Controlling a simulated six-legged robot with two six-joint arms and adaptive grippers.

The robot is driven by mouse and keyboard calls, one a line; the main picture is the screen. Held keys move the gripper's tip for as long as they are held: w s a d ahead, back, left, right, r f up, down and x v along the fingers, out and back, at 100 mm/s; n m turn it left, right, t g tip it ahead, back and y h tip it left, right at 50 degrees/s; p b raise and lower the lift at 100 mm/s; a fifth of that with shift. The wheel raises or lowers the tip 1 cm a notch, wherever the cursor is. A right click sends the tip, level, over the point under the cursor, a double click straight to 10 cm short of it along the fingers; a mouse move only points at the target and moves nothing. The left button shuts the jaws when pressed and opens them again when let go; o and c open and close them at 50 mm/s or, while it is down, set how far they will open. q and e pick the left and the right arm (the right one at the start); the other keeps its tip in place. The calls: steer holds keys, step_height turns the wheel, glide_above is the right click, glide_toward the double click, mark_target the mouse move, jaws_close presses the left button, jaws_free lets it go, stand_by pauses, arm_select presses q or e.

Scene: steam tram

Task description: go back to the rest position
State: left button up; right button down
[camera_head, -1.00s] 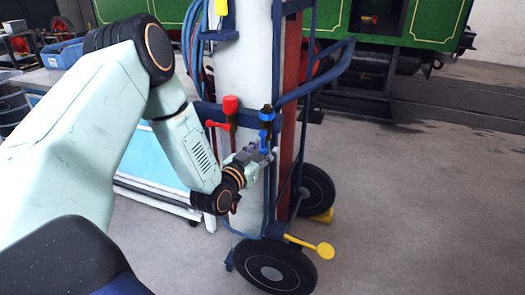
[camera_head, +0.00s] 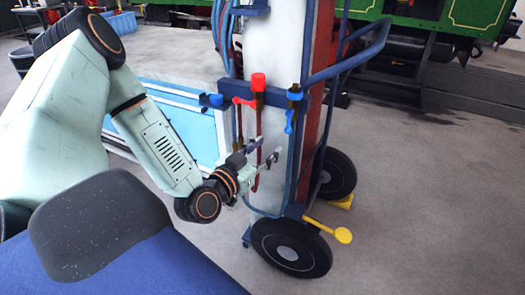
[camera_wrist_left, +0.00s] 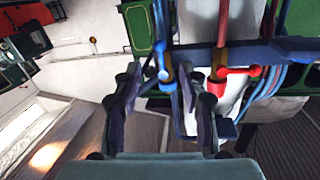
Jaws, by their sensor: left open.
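My left gripper (camera_head: 266,150) is open and empty in the head view, in front of the blue-framed gas cart (camera_head: 325,125). It shows just below the red valve knob (camera_head: 258,81) and the blue valve (camera_head: 294,92). I cannot tell the exact gap to the cart. My right gripper is not in view.
The cart stands on black wheels (camera_head: 290,249) with a yellow pedal (camera_head: 342,235). Hoses (camera_head: 222,35) hang at its upper left. A light-blue-topped table (camera_head: 190,125) is behind my left arm. A green vehicle (camera_head: 485,18) stands at the back. Floor at right is clear.

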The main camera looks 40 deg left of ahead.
arm_select(q)
steer(key=shift+s, duration=0.4)
steer(key=shift+d, duration=0.1)
stand_by(0.3)
steer(key=s+d+f+n+g+h, duration=0.1)
steer(key=s+d+f+n+g, duration=0.1)
steer(key=s+d+f+g, duration=0.45)
steer(key=s+d+f+n+g+h, duration=0.2)
steer(key=f+g, duration=0.1)
steer(key=f, duration=0.6)
steer(key=s+d+f+m+g+y, duration=0.1)
steer(key=s+d+f+g, duration=0.1)
steer(key=s, duration=0.8)
steer(key=s+d+f+m+g, duration=0.2)
steer(key=s+f+g, duration=0.3)
steer(key=s, duration=0.4)
steer(key=shift+s+d+f+g+y, duration=0.2)
steer(key=shift+s+d+g+y, duration=0.2)
steer(key=shift+d+g, duration=0.2)
